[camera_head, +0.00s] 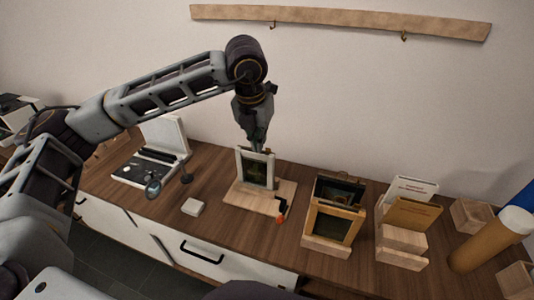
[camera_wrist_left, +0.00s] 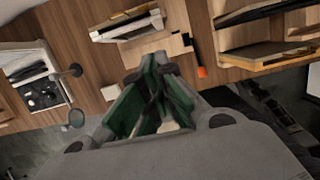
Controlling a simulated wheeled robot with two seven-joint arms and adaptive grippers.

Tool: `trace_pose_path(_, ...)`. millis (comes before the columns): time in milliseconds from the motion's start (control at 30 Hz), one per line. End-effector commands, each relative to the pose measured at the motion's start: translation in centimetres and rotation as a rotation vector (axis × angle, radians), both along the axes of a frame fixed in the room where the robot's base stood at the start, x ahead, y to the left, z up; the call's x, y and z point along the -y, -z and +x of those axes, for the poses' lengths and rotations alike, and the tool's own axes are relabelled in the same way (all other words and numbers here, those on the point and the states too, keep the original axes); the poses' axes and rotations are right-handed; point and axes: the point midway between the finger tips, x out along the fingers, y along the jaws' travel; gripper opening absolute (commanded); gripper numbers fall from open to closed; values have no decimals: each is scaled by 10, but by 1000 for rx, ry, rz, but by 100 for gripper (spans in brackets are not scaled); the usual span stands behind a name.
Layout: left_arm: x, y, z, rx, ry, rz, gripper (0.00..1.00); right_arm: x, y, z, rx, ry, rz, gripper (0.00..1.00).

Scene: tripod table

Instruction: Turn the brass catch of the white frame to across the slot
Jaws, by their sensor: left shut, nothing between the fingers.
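The white frame (camera_head: 243,167) stands upright on a pale wooden base (camera_head: 237,195) in the middle of the table, with a dark panel inside it. In the left wrist view the white frame (camera_wrist_left: 125,27) shows from above near the top edge. My left gripper (camera_head: 257,148) is shut and empty, pointing down at the top edge of the frame. I cannot tell whether it touches. In its wrist view the green-padded fingers (camera_wrist_left: 158,68) appear below the frame. I cannot make out the brass catch or its angle. My right gripper is not in view.
A black lever with an orange tip (camera_head: 280,219) sits at the base's right edge. Right are a wooden-framed box (camera_head: 333,226), a card holder (camera_head: 402,240) and a cardboard tube (camera_head: 490,240). Left are a white block (camera_head: 193,207) and an open case (camera_head: 148,170).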

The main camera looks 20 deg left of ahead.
Motion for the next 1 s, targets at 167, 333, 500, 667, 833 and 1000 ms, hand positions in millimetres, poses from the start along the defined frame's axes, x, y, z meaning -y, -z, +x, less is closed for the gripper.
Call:
trace_pose_path(167, 0, 1, 0, 0, 0, 0, 0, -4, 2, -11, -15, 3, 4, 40)
trace_pose_path(333, 0, 8, 2, -1, -1, 0, 0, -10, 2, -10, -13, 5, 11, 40)
trace_pose_path(500, 0, 24, 5, -2, -1, 0, 0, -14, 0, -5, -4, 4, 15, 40)
trace_pose_path(667, 0, 43, 10, -3, -1, 0, 0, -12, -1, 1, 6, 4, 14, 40)
trace_pose_path(833, 0, 65, 16, -3, -1, 1, 0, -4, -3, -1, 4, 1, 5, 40)
trace_pose_path(1000, 1, 87, 21, -3, 0, 0, 0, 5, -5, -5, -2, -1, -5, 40)
